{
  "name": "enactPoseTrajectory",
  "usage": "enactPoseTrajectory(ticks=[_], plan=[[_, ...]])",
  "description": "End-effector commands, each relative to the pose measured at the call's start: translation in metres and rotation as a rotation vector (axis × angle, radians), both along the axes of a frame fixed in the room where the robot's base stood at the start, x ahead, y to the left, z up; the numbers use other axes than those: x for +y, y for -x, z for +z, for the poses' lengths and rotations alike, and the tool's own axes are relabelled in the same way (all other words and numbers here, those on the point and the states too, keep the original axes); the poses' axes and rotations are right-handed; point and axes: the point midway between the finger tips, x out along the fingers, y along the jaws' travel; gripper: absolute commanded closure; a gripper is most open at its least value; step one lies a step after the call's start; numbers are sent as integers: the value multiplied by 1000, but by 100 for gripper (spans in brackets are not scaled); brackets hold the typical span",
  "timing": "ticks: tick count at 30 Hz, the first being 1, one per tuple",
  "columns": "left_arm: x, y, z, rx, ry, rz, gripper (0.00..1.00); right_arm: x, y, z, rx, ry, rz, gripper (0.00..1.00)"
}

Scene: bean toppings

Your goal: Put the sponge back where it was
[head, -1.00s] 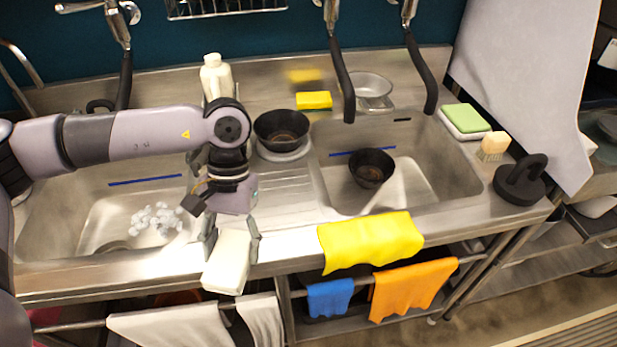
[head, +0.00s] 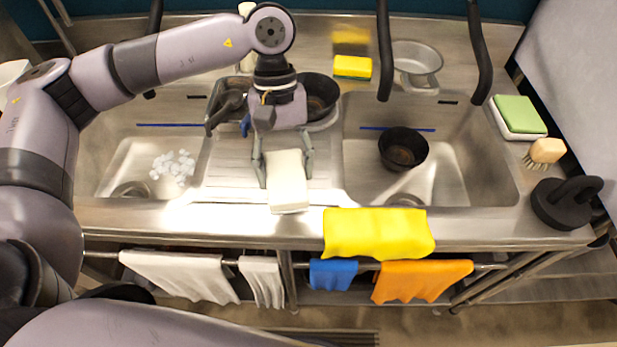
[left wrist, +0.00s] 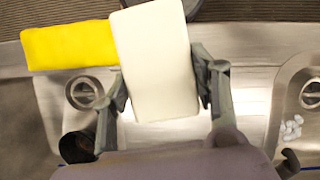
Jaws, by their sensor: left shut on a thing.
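My left gripper (head: 284,172) is shut on a white block-shaped sponge (head: 287,190). It holds the sponge by its sides above the drainboard between the two basins, near the counter's front edge. In the left wrist view the sponge (left wrist: 155,60) sits between the two fingers (left wrist: 162,85) and overlaps the yellow cloth in the picture. A green-and-white sponge (head: 520,115) lies on the counter right of the right basin. A yellow sponge (head: 352,67) lies at the back of the counter. My right gripper is not in view.
A yellow cloth (head: 378,233) drapes over the front edge, right of the held sponge. A dark bowl (head: 403,148) stands in the right basin, another (head: 318,95) behind my gripper. A brush (head: 545,152) and a black press-like object (head: 568,205) stand at right. The drainboard (head: 232,160) has free room.

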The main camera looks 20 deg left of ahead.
Motion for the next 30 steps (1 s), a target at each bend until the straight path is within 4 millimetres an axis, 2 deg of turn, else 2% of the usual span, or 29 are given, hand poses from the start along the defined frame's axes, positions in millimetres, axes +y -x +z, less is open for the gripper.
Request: enactPoseTrajectory(ticks=[5, 9, 18, 21, 26, 30], plan=[[-12, -10, 24, 1, 6, 232, 72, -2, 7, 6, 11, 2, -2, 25], [-19, -21, 48, 1, 6, 490, 72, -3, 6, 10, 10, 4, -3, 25], [-17, -41, 93, -1, 8, 1049, 72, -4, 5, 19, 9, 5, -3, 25], [-13, -46, 104, 1, 9, 1198, 72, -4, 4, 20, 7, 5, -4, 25], [-8, -51, 114, 5, 12, 1351, 72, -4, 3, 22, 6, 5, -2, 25], [-6, -52, 108, 9, 9, 1401, 72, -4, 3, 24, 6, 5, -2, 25]])
